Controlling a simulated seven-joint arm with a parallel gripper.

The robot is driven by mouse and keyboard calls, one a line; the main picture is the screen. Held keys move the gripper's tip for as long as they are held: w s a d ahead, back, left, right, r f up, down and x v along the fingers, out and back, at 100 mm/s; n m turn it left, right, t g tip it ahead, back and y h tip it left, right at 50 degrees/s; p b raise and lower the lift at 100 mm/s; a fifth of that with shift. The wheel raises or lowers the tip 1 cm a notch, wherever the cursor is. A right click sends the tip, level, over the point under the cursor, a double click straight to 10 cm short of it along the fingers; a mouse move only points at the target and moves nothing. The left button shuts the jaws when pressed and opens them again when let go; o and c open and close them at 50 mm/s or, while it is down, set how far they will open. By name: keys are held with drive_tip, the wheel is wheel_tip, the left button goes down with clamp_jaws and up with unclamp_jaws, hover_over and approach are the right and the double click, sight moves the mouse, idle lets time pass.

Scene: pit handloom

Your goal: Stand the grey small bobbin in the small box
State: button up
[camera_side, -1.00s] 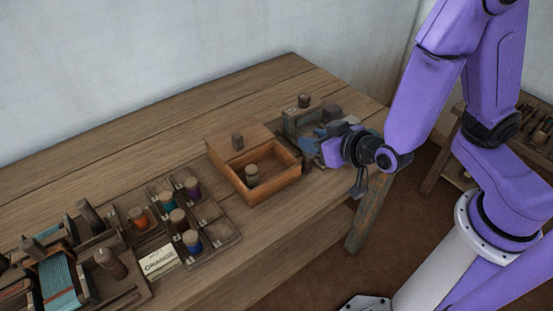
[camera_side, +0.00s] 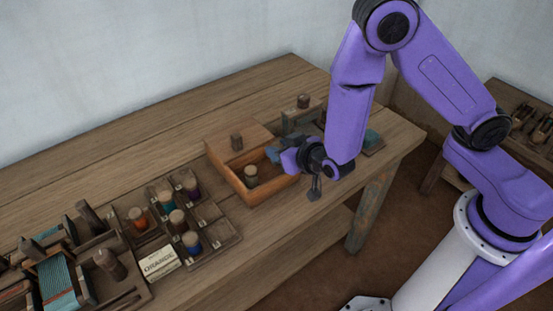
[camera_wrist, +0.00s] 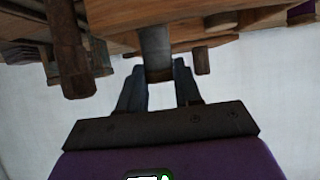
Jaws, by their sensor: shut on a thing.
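The small box (camera_side: 268,197) is an open wooden box on the table in the side view. One bobbin (camera_side: 251,175) with a tan top stands in its left part. My gripper (camera_side: 273,155) is at the right rear of the box, above its rim. In the wrist view my gripper (camera_wrist: 158,85) is shut on the grey small bobbin (camera_wrist: 155,45), which sits between the two fingers with a brownish end showing. The side view does not show the held bobbin clearly; my gripper hides it and part of the box's right side.
A divided tray (camera_side: 226,239) with several coloured bobbins and a card reading ORANGE (camera_side: 159,262) are to the left. A block with a knob (camera_side: 303,101) stands behind. A small loom (camera_side: 62,283) is far left.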

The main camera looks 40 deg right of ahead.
drive_tip(key=shift+w+a+f, duration=0.15)
drive_tip(key=shift+w+f, duration=0.15)
drive_tip(key=shift+f, duration=0.1)
drive_tip(key=shift+w+f, duration=0.2)
drive_tip(key=shift+f, duration=1.55)
drive_tip(key=shift+f, duration=0.1)
drive_tip(key=o, duration=0.7)
